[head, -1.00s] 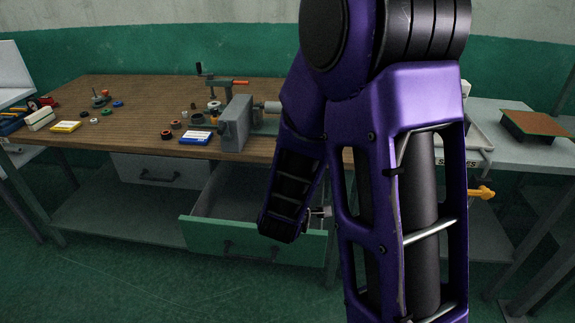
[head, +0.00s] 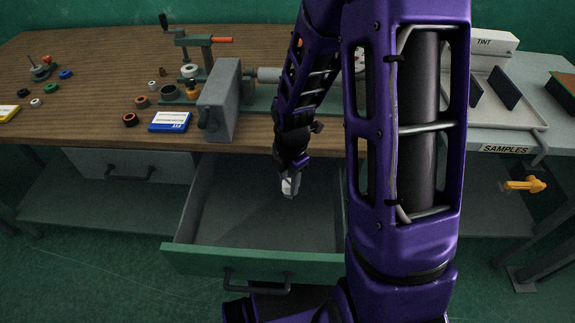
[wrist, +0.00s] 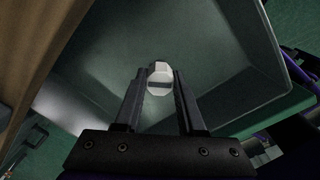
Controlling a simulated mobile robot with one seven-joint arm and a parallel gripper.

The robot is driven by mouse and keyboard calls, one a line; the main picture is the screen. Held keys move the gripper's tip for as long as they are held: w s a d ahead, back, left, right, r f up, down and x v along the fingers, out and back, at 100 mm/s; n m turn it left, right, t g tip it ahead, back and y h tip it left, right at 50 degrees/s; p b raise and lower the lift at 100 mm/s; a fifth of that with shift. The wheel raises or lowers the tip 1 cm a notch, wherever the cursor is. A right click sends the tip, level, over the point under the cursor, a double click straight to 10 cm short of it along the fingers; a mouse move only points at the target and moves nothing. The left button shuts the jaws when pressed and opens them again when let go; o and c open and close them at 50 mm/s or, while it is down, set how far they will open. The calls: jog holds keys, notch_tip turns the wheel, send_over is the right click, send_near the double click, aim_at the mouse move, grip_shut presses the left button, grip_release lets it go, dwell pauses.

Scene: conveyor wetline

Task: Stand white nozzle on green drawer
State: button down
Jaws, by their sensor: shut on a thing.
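The white nozzle (wrist: 160,78) is between the two fingers of my gripper (wrist: 160,92) in the wrist view, and the fingers are shut on it. In the head view my gripper (head: 290,180) points down over the open green-fronted drawer (head: 255,262), with the white nozzle (head: 290,186) at its tip. The drawer's grey interior below looks empty. The nozzle appears above the drawer floor; its exact height is hard to tell. Part of the drawer's right side is hidden behind my arm.
The wooden bench (head: 70,75) lies above the drawer, with a grey vise-like machine (head: 222,100), a blue and white box (head: 170,122) and several small rings on it. A closed grey drawer (head: 130,165) is at left. A SAMPLES tray (head: 530,120) is at right.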

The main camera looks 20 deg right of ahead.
jog(key=shift+s+d+g, duration=0.1)
jog(key=shift+d+g, duration=0.2)
jog(key=shift+d, duration=0.15)
jog(key=shift+s+r, duration=0.1)
jog(key=shift+f+b, duration=3)
jog(key=shift+f, duration=1.75)
jog(key=shift+f, duration=0.3)
jog(key=c, duration=0.8)
grip_release()
jog(key=shift+r, duration=0.1)
jog(key=shift+r+p, duration=1.45)
jog(key=shift+p, duration=0.15)
